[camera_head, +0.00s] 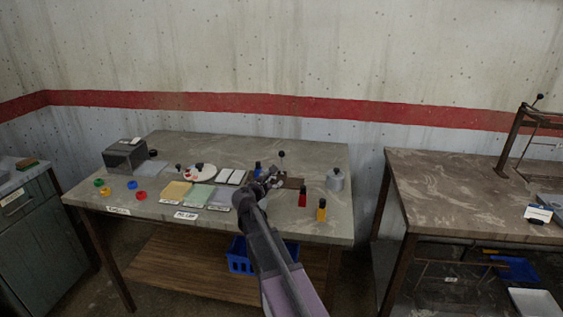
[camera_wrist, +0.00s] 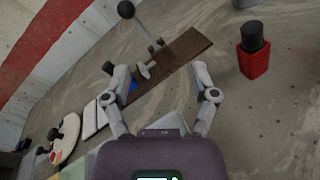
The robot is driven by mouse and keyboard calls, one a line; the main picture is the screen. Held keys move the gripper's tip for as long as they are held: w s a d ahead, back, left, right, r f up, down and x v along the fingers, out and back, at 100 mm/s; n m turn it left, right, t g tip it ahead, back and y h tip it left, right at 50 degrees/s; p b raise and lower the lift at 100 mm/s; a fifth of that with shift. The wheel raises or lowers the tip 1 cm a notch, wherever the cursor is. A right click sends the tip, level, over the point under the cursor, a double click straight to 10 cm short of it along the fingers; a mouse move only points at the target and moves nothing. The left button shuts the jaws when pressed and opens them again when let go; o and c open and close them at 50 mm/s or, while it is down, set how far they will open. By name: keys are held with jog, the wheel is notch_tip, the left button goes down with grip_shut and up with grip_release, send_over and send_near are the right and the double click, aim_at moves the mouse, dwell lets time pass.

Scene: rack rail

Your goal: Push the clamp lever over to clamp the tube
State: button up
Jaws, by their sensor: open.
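The clamp lever (camera_wrist: 142,24) is a thin grey rod with a black ball knob, standing on a brown base plate (camera_wrist: 183,54) on the bench. In the head view the lever's dark knob (camera_head: 281,154) shows just beyond my gripper (camera_head: 268,180). In the wrist view my gripper (camera_wrist: 162,87) is open and empty, with its fingers spread on either side of the near part of the base plate. The lever is ahead of the fingertips and apart from them. A small grey clamp part (camera_wrist: 146,69) sits near the left finger. I cannot make out the tube clearly.
A red bottle (camera_wrist: 254,60) with a black cap stands right of my gripper. A yellow bottle (camera_head: 321,210) and a grey canister (camera_head: 334,180) stand further right on the bench. A white palette (camera_head: 200,172) and coloured pads (camera_head: 176,191) lie to the left.

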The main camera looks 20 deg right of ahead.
aim_at(281, 155)
jog(key=w+n+t, duration=0.1)
jog(key=n, duration=0.1)
jog(key=w+r+n+t+b, duration=0.1)
jog(key=w+n, duration=0.1)
jog(key=shift+w+a+r+n, duration=0.1)
jog(key=shift+w+a+n, duration=0.05)
jog(key=shift+w+n, duration=0.15)
jog(key=shift+w, duration=0.1)
jog(key=x, duration=1.3)
jog(key=shift+w+d+r, duration=0.1)
jog(key=shift+w+d, duration=0.05)
jog(key=shift+d, duration=0.2)
grip_shut()
